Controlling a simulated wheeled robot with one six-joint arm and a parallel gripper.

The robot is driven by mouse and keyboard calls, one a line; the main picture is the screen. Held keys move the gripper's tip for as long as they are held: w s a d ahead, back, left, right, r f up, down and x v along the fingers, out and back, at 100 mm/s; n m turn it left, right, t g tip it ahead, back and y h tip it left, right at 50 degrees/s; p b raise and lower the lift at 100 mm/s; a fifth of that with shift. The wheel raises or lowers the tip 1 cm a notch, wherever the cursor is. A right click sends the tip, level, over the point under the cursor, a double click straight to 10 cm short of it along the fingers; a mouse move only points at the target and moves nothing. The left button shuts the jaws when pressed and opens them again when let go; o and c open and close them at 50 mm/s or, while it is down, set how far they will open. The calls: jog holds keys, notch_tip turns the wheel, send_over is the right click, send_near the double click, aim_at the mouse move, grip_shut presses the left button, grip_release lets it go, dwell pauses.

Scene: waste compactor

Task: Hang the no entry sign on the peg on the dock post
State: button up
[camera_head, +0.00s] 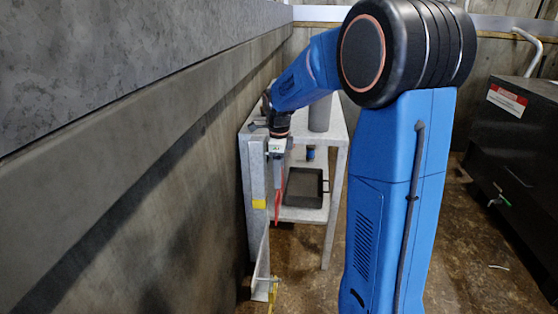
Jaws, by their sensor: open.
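My gripper (276,155) points down beside the top of a grey post (257,180) with a yellow band, which looks like the dock post. It is small in view, and its jaws are open. A thin red piece (277,205), probably the no entry sign seen nearly edge-on, hangs upright below the gripper, just right of the post. I cannot tell whether it touches the post or rests on a peg. The peg cannot be made out. The sign's face is turned out of view.
A grey table (335,125) with a lower shelf stands behind the post, with a dark tray (304,187) on the shelf. A grey wall (150,170) runs close along the left. A dark box (515,160) with a red-and-white label stands at right. Brown floor is open between.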

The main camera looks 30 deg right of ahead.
notch_tip(320, 180, up, 17)
jog(key=shift+r, duration=0.1)
dwell(0.4)
jog(key=s+a+f+n+t, duration=0.1)
jog(key=s+a+n, duration=0.2)
jog(key=s+n, duration=0.45)
jog(key=s+a+f+n+t, duration=0.15)
jog(key=s+n, duration=0.35)
jog(key=s, duration=0.5)
jog(key=s+a+f+n+t, duration=0.1)
jog(key=s+f+n, duration=0.4)
jog(key=s+n, duration=0.1)
jog(key=s+a+f+n+t, duration=0.1)
jog(key=s+a+f+n, duration=0.1)
jog(key=s+f+n, duration=0.3)
jog(key=s+n, duration=0.1)
jog(key=s, duration=0.3)
